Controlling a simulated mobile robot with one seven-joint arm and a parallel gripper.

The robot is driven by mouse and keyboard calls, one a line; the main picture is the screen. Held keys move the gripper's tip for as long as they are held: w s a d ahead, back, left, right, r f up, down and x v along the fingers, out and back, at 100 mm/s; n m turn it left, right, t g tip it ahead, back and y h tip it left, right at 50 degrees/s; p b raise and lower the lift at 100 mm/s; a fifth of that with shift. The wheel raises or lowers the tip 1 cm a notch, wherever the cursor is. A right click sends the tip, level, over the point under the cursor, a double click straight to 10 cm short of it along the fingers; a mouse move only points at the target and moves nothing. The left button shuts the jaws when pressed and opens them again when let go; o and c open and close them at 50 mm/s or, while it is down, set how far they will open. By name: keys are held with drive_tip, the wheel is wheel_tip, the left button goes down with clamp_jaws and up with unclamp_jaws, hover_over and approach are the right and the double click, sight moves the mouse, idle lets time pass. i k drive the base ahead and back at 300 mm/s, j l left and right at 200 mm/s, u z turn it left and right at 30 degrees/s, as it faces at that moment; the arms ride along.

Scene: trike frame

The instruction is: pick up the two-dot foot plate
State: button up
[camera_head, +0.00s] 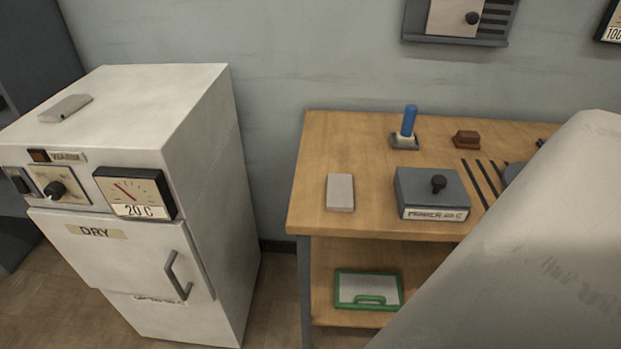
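I cannot pick out the two-dot foot plate; no dots can be made out on any piece. A pale grey rectangular block (340,192) lies flat on the left part of the wooden workbench (314,165). A flat grey piece (66,108) with a raised part lies on top of the white drying oven (150,95) at the left. I cannot tell whether either is a foot plate. My gripper is out of view. A large pale shape at the right, likely my own arm, hides the right part of the bench.
On the bench stand a dark grey lidded box (425,187), a blue-handled tool in a holder (408,125) and a brown block (466,138). A green-rimmed tray (368,303) sits on the lower shelf. Floor shows between oven and bench. The bench's front left is mostly clear.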

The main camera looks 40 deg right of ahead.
sight(340, 191)
drive_tip(key=i+j+z, duration=0.1)
drive_tip(key=j+z, duration=0.45)
drive_tip(key=j, duration=0.15)
drive_tip(key=z, duration=1.35)
drive_tip(key=i+z, duration=0.15)
drive_tip(key=i, duration=0.4)
